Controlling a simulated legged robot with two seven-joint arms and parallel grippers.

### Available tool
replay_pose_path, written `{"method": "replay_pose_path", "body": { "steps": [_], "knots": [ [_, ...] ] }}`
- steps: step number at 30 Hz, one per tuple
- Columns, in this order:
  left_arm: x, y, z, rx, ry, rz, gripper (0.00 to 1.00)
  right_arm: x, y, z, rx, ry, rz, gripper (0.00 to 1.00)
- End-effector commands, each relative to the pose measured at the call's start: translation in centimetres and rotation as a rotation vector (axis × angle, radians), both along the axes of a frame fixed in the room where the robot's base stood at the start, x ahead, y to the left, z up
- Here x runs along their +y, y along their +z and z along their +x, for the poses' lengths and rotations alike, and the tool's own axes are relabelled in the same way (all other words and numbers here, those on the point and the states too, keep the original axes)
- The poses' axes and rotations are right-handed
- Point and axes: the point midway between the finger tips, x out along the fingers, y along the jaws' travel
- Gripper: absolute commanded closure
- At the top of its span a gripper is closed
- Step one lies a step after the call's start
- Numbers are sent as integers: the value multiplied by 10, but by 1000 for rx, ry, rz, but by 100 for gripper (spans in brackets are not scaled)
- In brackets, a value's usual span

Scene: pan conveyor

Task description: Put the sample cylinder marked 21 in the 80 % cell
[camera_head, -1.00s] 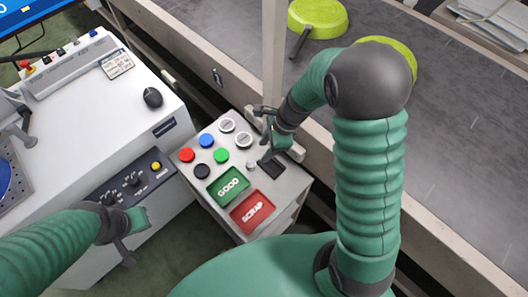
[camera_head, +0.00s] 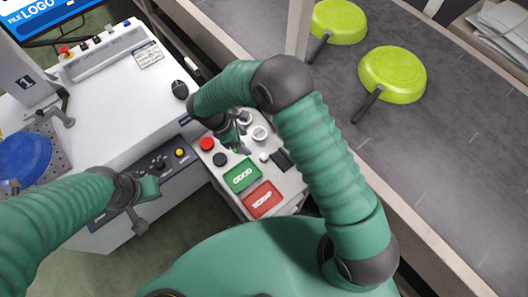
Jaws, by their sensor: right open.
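No marking 21 and no 80 % label can be read in the head view. On the small white stand are two round silver-white pieces (camera_head: 260,133), one partly behind my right gripper, and a small pale cylinder (camera_head: 264,157) beside a black block (camera_head: 282,160). I cannot tell whether any of these is the sample cylinder or the cell. My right gripper (camera_head: 241,147) is open and empty, pointing down over the coloured buttons at the stand's back left. My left gripper (camera_head: 141,222) is by the control panel at the left, its jaws unclear.
The stand carries a red button (camera_head: 207,144), a black button (camera_head: 219,160), a green GOOD pad (camera_head: 242,176) and a red SCRAP pad (camera_head: 263,200). Green pans (camera_head: 392,74) lie on the conveyor (camera_head: 460,140).

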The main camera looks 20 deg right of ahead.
Motion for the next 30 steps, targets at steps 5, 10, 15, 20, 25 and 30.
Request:
{"method": "replay_pose_path", "body": {
  "steps": [5,10,15,20,25,30],
  "knots": [
    [0,-2,0,1,0,0,100,-13,-31,-1,9,10,-6,42],
    [0,-3,0,1,0,0,100,-30,-74,-3,8,5,-6,42],
    [0,-4,0,1,0,0,100,-42,-103,-4,5,5,-4,42],
    [0,-3,0,1,0,0,100,-48,-119,-3,4,4,-5,42],
    [0,-1,0,1,0,0,100,-58,-149,-1,4,2,-3,42],
    [0,-1,0,1,0,0,100,-62,-159,-1,3,3,-4,42]
  ]
}}
